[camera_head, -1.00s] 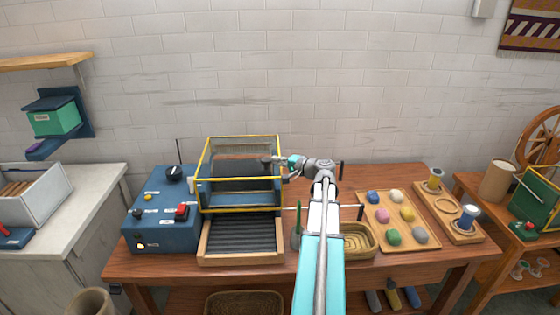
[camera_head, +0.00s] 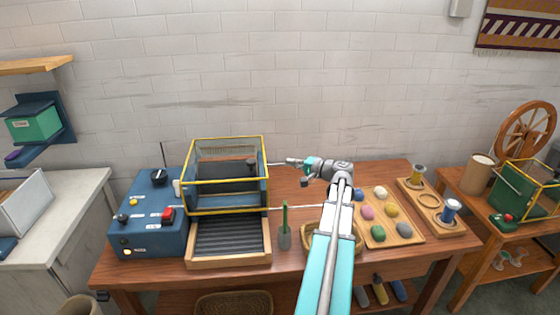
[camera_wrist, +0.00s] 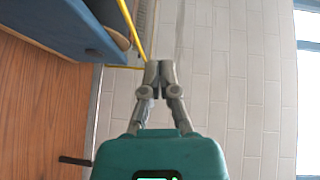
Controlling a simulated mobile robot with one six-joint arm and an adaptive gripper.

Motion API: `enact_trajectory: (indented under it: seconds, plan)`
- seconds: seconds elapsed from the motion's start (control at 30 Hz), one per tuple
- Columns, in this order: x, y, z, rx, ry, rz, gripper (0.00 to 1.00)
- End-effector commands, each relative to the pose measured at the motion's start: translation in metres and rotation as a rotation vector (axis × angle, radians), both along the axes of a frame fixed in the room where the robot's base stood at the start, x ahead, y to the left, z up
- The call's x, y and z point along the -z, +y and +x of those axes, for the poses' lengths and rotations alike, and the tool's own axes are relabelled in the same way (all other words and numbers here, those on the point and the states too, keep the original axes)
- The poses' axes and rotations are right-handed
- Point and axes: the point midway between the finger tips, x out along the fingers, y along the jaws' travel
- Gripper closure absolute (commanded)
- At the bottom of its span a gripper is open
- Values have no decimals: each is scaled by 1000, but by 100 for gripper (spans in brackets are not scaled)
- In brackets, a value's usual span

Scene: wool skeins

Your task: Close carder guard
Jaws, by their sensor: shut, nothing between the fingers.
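The blue carder (camera_head: 155,215) stands on the left part of the wooden table. Its yellow-framed, see-through guard (camera_head: 225,182) sits down over the drum, with its lower front bar just above the dark ribbed feed tray (camera_head: 230,235). My gripper (camera_head: 288,162) is just right of the guard's right side, apparently apart from it, and points left. In the wrist view my gripper (camera_wrist: 160,66) is shut and empty. A yellow guard bar (camera_wrist: 132,32) shows there just left of the fingertips, beside the blue carder body.
A green-handled tool in a grey holder (camera_head: 285,235) stands right of the feed tray. A wicker basket (camera_head: 312,240) is partly hidden by my arm. A wooden tray with coloured wool balls (camera_head: 410,232) and a spool rack (camera_head: 445,225) lie to the right. The wall is behind.

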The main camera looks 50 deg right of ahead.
Motion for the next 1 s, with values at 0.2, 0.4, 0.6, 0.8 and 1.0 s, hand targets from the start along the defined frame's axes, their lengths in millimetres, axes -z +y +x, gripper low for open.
enact_trajectory:
  seconds: [0.2, 0.4, 0.6, 0.8, 1.0]
  plan:
    - [-2, -3, -19, 0, 0, 0, 100]
    - [-2, -3, -23, -1, 0, 0, 100]
    - [-2, -3, -23, -2, 0, 0, 100]
    - [-2, -3, -23, -2, 0, 0, 100]
    - [-2, -3, -22, -2, 0, 0, 100]
